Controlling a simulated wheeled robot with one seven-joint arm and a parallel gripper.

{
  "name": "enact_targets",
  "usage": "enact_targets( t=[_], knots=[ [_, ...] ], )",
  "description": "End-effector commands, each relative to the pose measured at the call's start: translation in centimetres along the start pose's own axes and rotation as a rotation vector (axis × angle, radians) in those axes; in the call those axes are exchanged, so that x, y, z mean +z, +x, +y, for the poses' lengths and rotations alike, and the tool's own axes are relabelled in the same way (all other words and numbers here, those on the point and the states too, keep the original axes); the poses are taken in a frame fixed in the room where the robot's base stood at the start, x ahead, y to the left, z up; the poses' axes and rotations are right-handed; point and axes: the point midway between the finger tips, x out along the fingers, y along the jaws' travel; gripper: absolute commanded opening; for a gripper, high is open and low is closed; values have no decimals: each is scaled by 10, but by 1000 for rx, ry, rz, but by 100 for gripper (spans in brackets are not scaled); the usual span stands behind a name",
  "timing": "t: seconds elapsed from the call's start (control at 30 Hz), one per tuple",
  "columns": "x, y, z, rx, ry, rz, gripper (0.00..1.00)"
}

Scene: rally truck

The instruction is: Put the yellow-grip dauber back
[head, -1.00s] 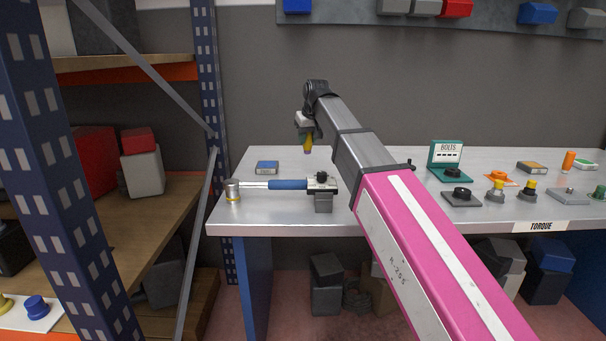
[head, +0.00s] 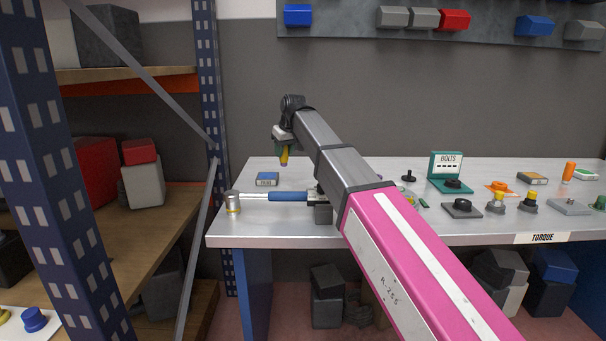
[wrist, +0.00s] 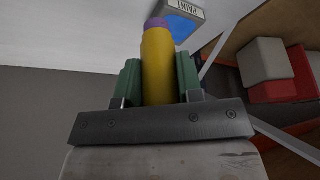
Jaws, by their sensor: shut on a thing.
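My gripper (head: 283,149) is shut on the yellow-grip dauber (head: 284,158) and holds it above the left part of the bench. In the wrist view the dauber (wrist: 158,60) is a yellow cylinder with a purple tip, gripped between the green fingers of my gripper (wrist: 159,78). In the head view it hangs roughly upright, tip down. A small block with a blue top (head: 267,179) lies on the bench below and slightly left of the dauber; in the wrist view its label reads PAINT (wrist: 183,22).
A green BOLTS stand (head: 447,172) and several small parts occupy the right. A blue rack post (head: 207,90) stands at left.

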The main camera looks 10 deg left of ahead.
Motion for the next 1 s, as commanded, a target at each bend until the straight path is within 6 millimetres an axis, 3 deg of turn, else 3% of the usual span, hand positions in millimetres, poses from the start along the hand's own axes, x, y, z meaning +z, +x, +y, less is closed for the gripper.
enact_targets(
  t=[0.2,0.4,0.63,0.87,1.0],
  knots=[
    [10,25,46,1,3,-1,10],
    [17,41,75,0,1,-1,10],
    [22,50,83,0,0,0,10],
    [33,76,83,0,0,-1,10],
    [34,79,83,0,0,0,10]
  ],
)
